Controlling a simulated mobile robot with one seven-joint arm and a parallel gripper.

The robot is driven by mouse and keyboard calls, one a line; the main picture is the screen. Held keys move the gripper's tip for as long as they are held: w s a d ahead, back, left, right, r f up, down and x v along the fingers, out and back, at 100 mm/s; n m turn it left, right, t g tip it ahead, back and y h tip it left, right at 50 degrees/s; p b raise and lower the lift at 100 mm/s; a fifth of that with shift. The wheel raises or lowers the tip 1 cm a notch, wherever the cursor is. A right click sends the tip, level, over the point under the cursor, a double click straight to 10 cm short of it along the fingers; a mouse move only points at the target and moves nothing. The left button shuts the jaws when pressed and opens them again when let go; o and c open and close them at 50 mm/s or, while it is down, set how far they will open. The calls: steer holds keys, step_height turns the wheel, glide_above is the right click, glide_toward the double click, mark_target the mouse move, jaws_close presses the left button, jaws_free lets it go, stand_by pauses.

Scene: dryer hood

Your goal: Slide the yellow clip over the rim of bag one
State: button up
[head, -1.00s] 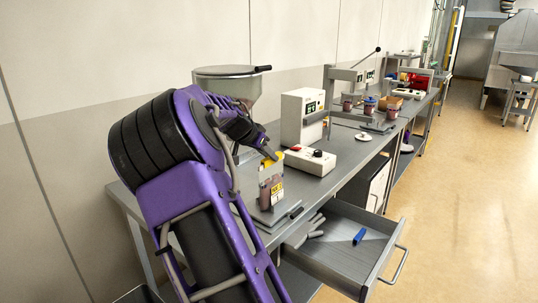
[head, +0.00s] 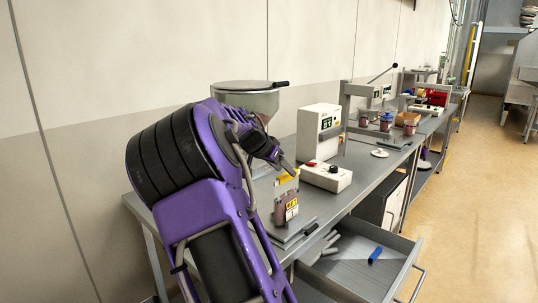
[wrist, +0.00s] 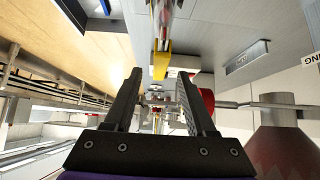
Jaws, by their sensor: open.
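Bag one (head: 285,208), a clear upright bag with a yellow label and dark contents, stands on a grey plate on the bench in the head view. The yellow clip (head: 286,179) sits at its top rim; how fully it straddles the rim is too small to tell. My gripper (head: 287,168) is just above the clip. In the wrist view, my gripper (wrist: 160,78) is open, with nothing gripped between its fingers. The yellow clip (wrist: 162,62) is just beyond the fingertips, against the shiny edge of the bag (wrist: 166,22).
A white box with a red knob (head: 326,176) and a taller white device (head: 318,131) stand behind the bag. A metal hopper (head: 250,100) is near the wall. The open drawer (head: 350,272) in front holds a blue object (head: 375,255) and several grey pieces.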

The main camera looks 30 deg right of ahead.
steer(key=v, duration=1.6)
